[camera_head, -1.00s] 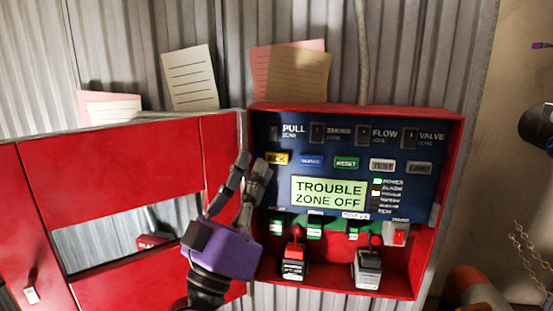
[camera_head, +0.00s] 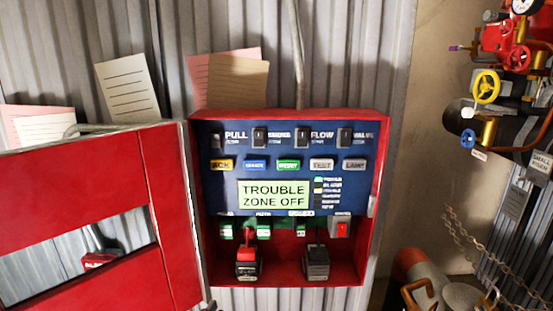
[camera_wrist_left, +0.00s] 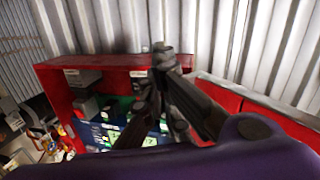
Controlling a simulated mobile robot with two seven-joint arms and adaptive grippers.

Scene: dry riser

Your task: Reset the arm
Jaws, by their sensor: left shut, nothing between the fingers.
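A red alarm panel box (camera_head: 380,150) hangs on the corrugated wall with its red door (camera_head: 70,190) swung open to the left. Its blue face carries switches, a row of coloured buttons and a lit display (camera_head: 274,194) reading "TROUBLE ZONE OFF". My left gripper is out of the head view. In the left wrist view my left gripper (camera_wrist_left: 160,52) is shut and empty, in front of the panel box (camera_wrist_left: 110,62), which appears turned over there. I cannot tell its distance from the panel. My right gripper is in neither view.
Paper notes (camera_head: 126,85) stand behind the door and box. Red and black battery-like blocks (camera_head: 317,262) sit in the box's bottom. At the right are pipes with a yellow valve wheel (camera_head: 487,87), a chain (camera_head: 480,245) and an orange-grey cylinder (camera_head: 415,268).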

